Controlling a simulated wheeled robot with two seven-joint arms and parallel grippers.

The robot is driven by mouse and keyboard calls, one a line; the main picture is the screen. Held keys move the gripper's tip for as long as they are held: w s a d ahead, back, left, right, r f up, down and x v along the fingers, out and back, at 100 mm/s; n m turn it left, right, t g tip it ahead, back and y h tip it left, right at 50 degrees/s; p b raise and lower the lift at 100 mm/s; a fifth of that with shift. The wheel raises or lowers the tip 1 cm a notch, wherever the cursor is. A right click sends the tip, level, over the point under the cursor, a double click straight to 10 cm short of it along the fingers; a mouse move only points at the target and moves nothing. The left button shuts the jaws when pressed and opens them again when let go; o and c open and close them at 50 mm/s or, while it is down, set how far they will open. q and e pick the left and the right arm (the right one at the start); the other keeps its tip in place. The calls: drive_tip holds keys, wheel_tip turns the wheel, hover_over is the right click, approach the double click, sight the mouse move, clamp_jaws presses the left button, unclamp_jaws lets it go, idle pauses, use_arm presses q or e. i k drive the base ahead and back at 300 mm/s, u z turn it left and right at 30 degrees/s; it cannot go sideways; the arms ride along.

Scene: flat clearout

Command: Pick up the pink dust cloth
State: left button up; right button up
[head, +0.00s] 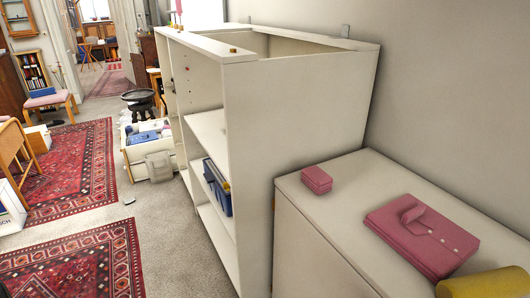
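A small folded pink cloth (317,180), which looks like the pink dust cloth, lies on the top of a low white cabinet (345,200), near its far left corner. A larger folded pink shirt (415,243) with a collar and buttons lies on the same top, nearer and to the right, apart from the small cloth. Neither of my grippers is in view.
A rolled yellow item (488,284) is at the lower right edge. A tall white shelf unit (300,110) stands beyond the cabinet, with a blue binder (217,187) inside. Red rugs (75,265) and carpet lie left. A crate (135,150) stands farther back.

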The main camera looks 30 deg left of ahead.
sight(316, 178)
drive_tip(key=z, duration=0.05)
drive_tip(key=k, duration=0.5)
drive_tip(key=u, duration=1.65)
drive_tip(key=i, duration=1.15)
drive_tip(key=z, duration=2.25)
